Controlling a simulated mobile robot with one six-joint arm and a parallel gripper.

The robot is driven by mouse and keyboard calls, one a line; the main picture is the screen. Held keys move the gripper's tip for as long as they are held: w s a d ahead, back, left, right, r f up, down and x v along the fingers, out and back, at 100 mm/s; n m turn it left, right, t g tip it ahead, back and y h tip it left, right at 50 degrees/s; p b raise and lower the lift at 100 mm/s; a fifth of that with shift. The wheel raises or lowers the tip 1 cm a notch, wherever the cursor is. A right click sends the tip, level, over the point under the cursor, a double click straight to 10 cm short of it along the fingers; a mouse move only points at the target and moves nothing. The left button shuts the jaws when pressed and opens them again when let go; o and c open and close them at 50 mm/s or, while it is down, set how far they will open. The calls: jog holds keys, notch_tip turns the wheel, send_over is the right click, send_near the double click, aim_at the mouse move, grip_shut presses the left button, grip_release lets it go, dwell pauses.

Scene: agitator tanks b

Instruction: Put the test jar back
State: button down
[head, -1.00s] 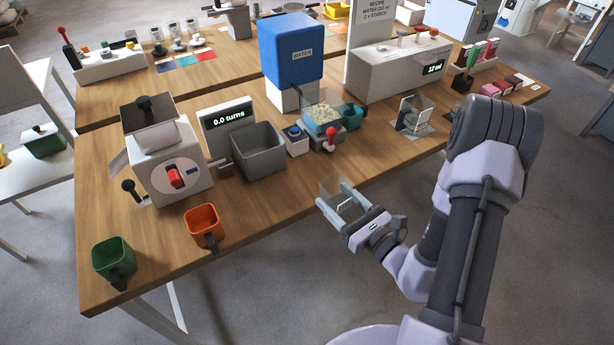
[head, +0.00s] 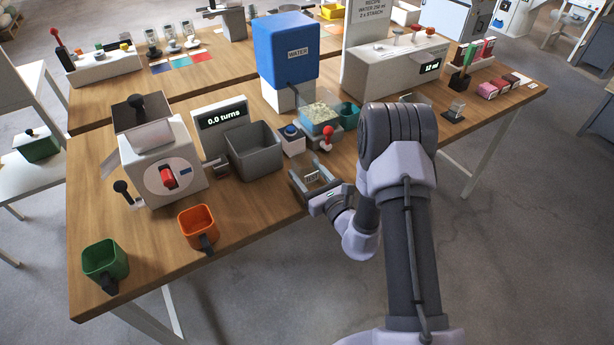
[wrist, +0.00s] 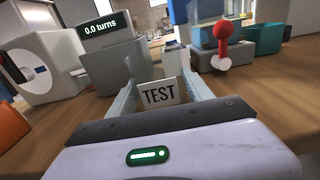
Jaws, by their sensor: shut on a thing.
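My gripper (head: 311,178) is at the front edge of the wooden table, in front of the grey bin and the button box. Its two fingers close around the test jar, whose white TEST label (wrist: 159,95) shows between them in the wrist view. A clear holder or vessel (head: 415,98) stands farther right, mostly hidden behind my arm.
A grey bin (head: 254,150) and a box with a blue button (head: 291,140) stand just beyond my gripper. A red-knobbed lever (head: 326,140) is close to the right. An orange cup (head: 198,228) and a green cup (head: 105,262) stand left. Table between orange cup and gripper is clear.

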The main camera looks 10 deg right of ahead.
jog(key=shift+r, duration=0.15)
jog(key=shift+f, duration=0.2)
jog(key=shift+c, duration=2.1)
grip_release()
